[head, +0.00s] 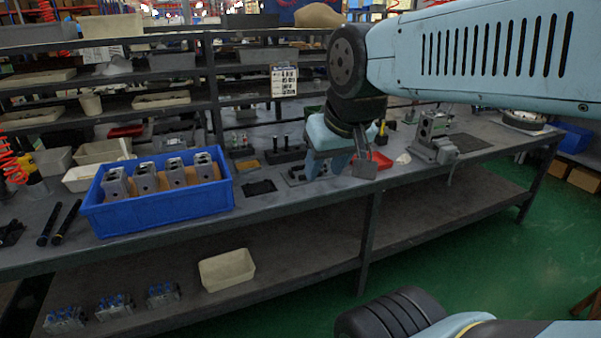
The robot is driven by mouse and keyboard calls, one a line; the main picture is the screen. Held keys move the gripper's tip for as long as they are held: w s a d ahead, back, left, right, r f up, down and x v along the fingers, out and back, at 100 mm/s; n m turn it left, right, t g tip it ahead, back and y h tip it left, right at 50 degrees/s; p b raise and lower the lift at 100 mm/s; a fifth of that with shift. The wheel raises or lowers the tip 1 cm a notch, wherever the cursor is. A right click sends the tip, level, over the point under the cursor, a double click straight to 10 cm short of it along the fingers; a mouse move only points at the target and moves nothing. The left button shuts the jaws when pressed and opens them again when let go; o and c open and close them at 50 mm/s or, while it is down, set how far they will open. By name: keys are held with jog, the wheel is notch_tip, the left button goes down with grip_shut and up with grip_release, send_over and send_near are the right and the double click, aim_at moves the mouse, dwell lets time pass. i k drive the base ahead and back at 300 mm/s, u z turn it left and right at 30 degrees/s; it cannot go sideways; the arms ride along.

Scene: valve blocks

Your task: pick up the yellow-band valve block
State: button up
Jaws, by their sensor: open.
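My gripper (327,167) hangs pointing down over the workbench (300,196), right of centre. Several small valve blocks with blue tops (114,304) stand on the lower shelf at the bottom left. I cannot make out a yellow band on any block; the yellow-band valve block may be hidden or too small to tell.
A blue crate (160,214) holding several grey metal blocks stands on the bench at left. A cream bin (227,270) sits on the lower shelf. A grey metal fixture (434,140) stands right of my gripper.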

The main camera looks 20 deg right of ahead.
aim_at(145, 178)
jog(key=z, duration=0.05)
jog(key=i, duration=0.15)
jog(key=u, duration=2.75)
jog(key=i, duration=2.9)
